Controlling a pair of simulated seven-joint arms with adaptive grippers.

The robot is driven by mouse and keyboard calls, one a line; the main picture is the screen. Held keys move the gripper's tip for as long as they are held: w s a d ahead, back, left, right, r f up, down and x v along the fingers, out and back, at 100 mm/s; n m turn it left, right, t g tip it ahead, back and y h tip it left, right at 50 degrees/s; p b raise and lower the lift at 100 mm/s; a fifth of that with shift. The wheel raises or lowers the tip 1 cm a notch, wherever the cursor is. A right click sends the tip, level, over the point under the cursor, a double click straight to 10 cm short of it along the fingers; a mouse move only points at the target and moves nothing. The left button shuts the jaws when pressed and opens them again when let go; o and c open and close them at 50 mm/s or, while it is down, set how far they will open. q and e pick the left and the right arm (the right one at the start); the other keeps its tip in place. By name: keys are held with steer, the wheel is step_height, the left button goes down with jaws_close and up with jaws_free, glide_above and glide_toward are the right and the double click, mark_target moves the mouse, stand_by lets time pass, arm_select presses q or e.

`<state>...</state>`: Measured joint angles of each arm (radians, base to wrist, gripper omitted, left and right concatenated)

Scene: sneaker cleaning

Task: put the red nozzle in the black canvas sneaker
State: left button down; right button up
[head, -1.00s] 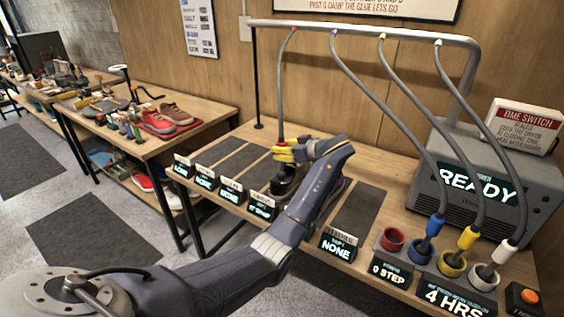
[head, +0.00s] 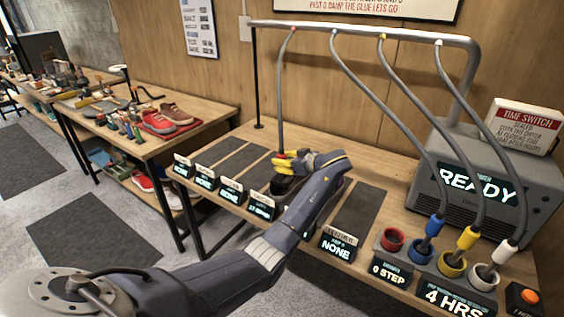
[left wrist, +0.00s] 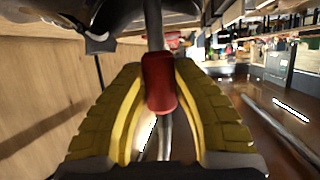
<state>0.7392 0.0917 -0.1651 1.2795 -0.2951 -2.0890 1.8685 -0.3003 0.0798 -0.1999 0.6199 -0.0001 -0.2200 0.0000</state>
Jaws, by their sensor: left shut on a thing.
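The red nozzle (left wrist: 158,82) hangs on a grey hose from the overhead rail. My left gripper (left wrist: 160,105) is shut on it, with a yellow finger on each side; in the head view the nozzle (head: 281,155) shows at the fingertips. The black canvas sneaker (head: 284,185) sits on a dark mat directly under my left gripper, partly hidden by the gripper and arm. The nozzle is at or just above the shoe's opening; I cannot tell whether its end is inside. My right gripper is not in view.
Blue (head: 435,226), yellow (head: 467,238) and white (head: 499,252) nozzles stand in cups at the right, beside an empty red cup (head: 392,240). A grey dryer box (head: 480,190) reads READY. Dark mats (head: 350,212) lie bare on both sides. Small signs line the front edge.

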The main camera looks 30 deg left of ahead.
arm_select(q)
steer(key=c, duration=1.1)
jaws_free()
steer(key=shift+r, duration=0.15)
steer(key=v, duration=1.2)
